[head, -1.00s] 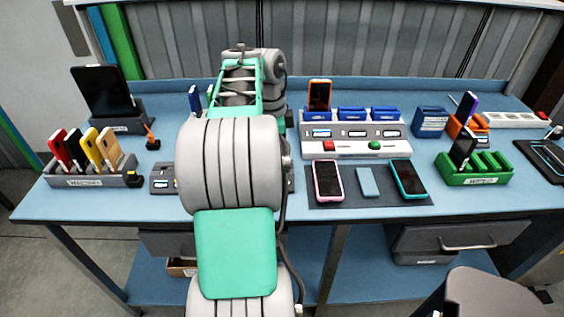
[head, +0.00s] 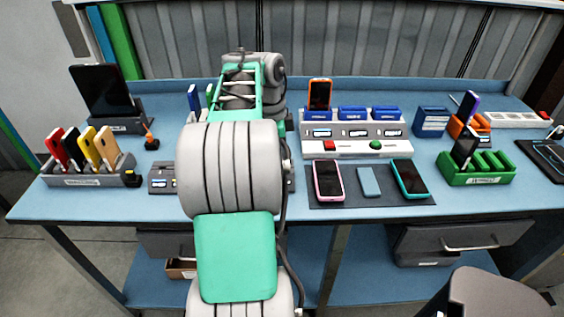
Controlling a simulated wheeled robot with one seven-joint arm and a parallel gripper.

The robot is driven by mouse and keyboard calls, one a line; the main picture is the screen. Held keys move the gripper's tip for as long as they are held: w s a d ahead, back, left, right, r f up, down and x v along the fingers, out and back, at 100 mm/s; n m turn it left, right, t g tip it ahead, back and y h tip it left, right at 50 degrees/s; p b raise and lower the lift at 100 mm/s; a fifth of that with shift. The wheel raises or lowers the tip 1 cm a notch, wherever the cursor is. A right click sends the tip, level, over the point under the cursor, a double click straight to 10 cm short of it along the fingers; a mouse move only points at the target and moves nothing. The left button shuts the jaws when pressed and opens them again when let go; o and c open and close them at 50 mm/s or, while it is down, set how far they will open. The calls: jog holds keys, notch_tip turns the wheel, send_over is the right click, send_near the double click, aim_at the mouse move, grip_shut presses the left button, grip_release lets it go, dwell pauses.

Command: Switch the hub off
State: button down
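A white and grey station (head: 352,147) with a red button (head: 330,146) and a green button (head: 376,145) stands at the middle back of the blue bench; it looks like the hub. It has small display windows and several blue docks (head: 353,114) on top. An orange phone (head: 319,95) stands in its left dock. A second, low grey unit (head: 162,181) with small windows is mostly hidden behind my arm. A white power strip (head: 508,119) with a red switch (head: 543,115) lies at the far right. My gripper is hidden behind my own arm, left of the station.
A dark mat (head: 352,200) with a pink phone (head: 328,181), a blue slab (head: 368,181) and a teal phone (head: 409,178) lies before the station. A green rack (head: 478,179) stands right; a grey phone rack (head: 88,180) and a tablet stand (head: 122,125) stand left.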

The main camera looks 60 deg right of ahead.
jog(key=shift+f+b, duration=0.35)
jog(key=shift+f, duration=0.05)
jog(key=shift+r, duration=0.1)
notch_tip(320, 180, up, 7)
jog(key=p, duration=0.6)
jog(key=shift+r, duration=0.1)
